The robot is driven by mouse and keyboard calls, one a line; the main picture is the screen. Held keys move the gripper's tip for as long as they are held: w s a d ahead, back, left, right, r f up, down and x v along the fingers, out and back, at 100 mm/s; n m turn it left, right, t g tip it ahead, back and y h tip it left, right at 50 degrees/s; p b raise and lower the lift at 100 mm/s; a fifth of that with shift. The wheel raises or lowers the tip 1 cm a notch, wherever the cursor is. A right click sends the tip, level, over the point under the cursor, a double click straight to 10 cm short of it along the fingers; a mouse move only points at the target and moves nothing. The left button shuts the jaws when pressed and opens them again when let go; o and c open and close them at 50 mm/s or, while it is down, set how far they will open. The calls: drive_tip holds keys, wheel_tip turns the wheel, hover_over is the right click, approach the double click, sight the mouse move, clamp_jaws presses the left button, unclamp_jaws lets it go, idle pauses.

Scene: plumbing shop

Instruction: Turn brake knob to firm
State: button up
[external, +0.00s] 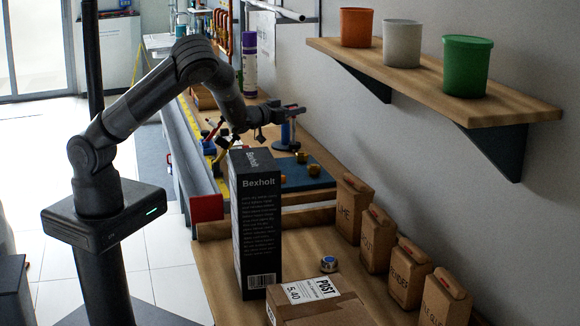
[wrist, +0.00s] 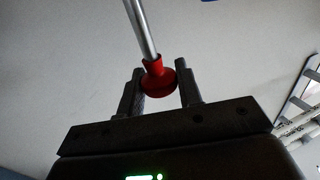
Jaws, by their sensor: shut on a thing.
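A red knob (wrist: 158,80) with a flared round end sits on a thin metal rod (wrist: 142,30) in the wrist view. My gripper (wrist: 160,77) has one finger on each side of the knob and is shut on it. In the external view my gripper (external: 293,109) is at the far side of the bench, above a blue-based upright device (external: 289,143).
A tall black Bexholt box (external: 256,220) stands in front of the gripper, near a cardboard parcel (external: 335,312). Several brown packets (external: 379,240) line the wall. A shelf (external: 415,72) with three pots hangs at right. A blue mat (external: 305,175) holds small brass parts.

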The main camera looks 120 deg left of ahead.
drive_tip(key=shift+g, duration=0.3)
drive_tip(key=shift+w+r+n+g+y, duration=0.1)
drive_tip(key=shift+n+g+y, duration=0.7)
drive_tip(key=shift+n+g, duration=0.65)
drive_tip(key=shift+s+a+n+g+y, duration=0.1)
drive_tip(key=shift+n+g+y, duration=0.1)
drive_tip(key=shift+n+g, duration=1.15)
drive_tip(key=shift+s+n+g+y, duration=0.15)
drive_tip(key=shift+n+g, duration=0.35)
drive_tip(key=shift+g, duration=1.6)
drive_tip(key=shift+w+r+n+g, duration=0.1)
drive_tip(key=shift+n+g, duration=0.6)
drive_tip(key=shift+g, duration=0.2)
drive_tip(key=shift+w+r+n+g, duration=0.1)
drive_tip(key=shift+n+g, duration=0.6)
drive_tip(key=shift+g, duration=0.2)
drive_tip(key=shift+a+g+h, duration=0.1)
drive_tip(key=shift+g+h, duration=0.2)
drive_tip(key=shift+h, duration=0.15)
drive_tip(key=shift+f+n+g+h, duration=0.1)
drive_tip(key=shift+n+g+h, duration=0.4)
drive_tip(key=shift+n+g, duration=0.25)
drive_tip(key=o, duration=0.9)
drive_tip(key=shift+d+f, duration=0.15)
drive_tip(key=shift+d, duration=0.05)
